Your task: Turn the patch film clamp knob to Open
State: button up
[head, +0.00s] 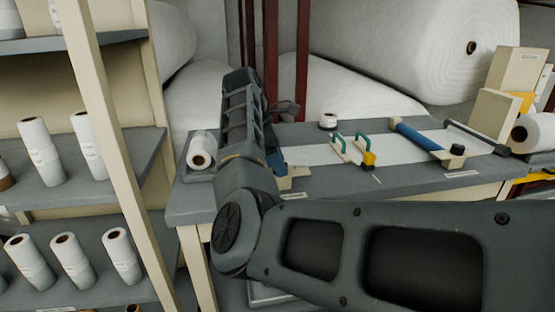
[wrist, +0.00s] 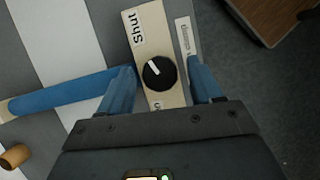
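The clamp knob (wrist: 159,73) is a round black dial with a white pointer in the wrist view. It sits on a beige block (wrist: 147,30). The pointer is angled up and left, on the side of the "Shut" label (wrist: 136,26). A second label below the knob is mostly hidden by my gripper. My gripper (wrist: 161,76) is open, with a blue finger on each side of the knob and a gap beside it. I cannot tell how high the fingertips are. In the head view my arm hides this knob; a beige piece (head: 290,183) shows beside it.
A blue bar (wrist: 70,92) lies left of the block, with a brown core (wrist: 15,156) below it. A labelled strip (wrist: 187,45) lies to the right. The grey table (head: 390,181) also holds green-handled tools (head: 350,147) and another blue bar (head: 415,136). Shelves with rolls stand left.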

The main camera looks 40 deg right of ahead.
jog(key=c, duration=1)
jog(key=shift+o, duration=0.2)
